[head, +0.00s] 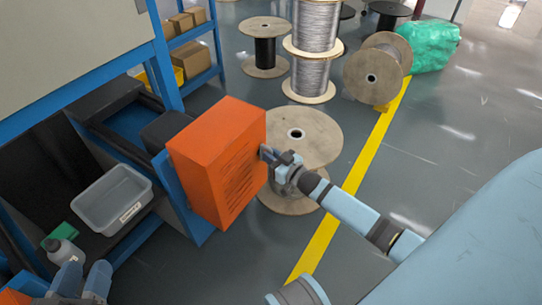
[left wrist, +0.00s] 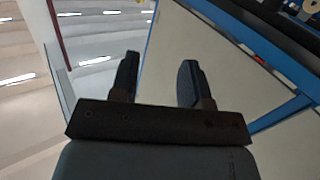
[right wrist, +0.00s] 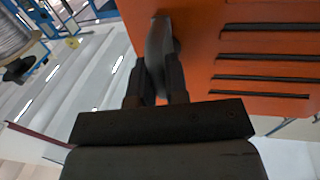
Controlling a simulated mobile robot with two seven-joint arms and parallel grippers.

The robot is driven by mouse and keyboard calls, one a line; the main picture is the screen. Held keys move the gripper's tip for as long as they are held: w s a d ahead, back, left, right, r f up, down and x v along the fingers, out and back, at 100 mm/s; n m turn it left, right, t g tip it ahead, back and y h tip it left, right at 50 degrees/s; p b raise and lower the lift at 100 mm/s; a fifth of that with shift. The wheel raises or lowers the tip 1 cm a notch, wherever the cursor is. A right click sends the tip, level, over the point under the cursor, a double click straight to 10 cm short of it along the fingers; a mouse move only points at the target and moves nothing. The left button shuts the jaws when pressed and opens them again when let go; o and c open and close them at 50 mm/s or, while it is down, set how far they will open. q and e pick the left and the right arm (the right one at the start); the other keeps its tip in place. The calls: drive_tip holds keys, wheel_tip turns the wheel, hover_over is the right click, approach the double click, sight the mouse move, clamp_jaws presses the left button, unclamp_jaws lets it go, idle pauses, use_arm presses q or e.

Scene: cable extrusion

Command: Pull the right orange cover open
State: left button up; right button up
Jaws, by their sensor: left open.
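My right gripper (head: 268,155) is at the cover's right side. In the right wrist view its fingers (right wrist: 158,82) are close together around a grey handle (right wrist: 158,45) on the cover. My left gripper (head: 83,278) is open and empty at the lower left, away from this cover. Its spread fingers show in the left wrist view (left wrist: 160,80).
A grey bin (head: 112,200) and a white bottle (head: 62,252) are on the left shelf. Another orange piece (head: 22,290) shows at the lower left corner. A flat wooden spool (head: 305,135) stands just behind my right gripper.

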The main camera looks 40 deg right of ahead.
clamp_jaws()
